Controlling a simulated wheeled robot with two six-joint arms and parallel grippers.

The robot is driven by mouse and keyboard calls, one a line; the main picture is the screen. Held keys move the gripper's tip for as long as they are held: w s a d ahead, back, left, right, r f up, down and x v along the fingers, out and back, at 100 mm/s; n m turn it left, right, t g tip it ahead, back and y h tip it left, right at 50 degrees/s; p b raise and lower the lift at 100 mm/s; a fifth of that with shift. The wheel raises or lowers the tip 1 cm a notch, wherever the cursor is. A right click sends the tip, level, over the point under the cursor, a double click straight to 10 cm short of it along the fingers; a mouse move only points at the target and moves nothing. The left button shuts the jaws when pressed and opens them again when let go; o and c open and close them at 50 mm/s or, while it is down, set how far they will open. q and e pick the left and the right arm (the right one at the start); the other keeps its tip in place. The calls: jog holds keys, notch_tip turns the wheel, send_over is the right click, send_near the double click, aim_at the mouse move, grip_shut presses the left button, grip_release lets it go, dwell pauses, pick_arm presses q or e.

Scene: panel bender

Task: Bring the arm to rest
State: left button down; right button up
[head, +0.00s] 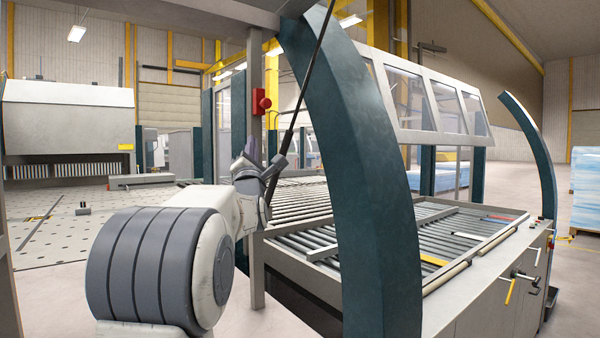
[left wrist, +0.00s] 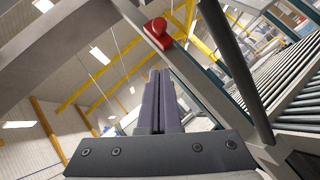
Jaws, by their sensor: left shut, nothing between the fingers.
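My left arm (head: 215,205), white with grey covers, reaches in from the bottom left of the head view. My left gripper (head: 252,152) is at its end, close to a grey post of the machine in the picture and below a red button box (head: 262,102). In the left wrist view, the two dark fingers (left wrist: 158,90) lie together, shut, with nothing between them. They point up toward the roof, and the red button (left wrist: 158,32) shows just beyond their tips. My right gripper is not in view.
A dark teal curved frame (head: 365,180) stands right of my arm. Behind it is a roller conveyor (head: 440,240) with a windowed guard (head: 430,95) above. A dark rod (head: 310,75) slants down by the gripper. A perforated machine table (head: 50,230) lies left; open floor (head: 575,290) shows at right.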

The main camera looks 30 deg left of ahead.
pick_arm(q)
jog(key=shift+f, duration=0.1)
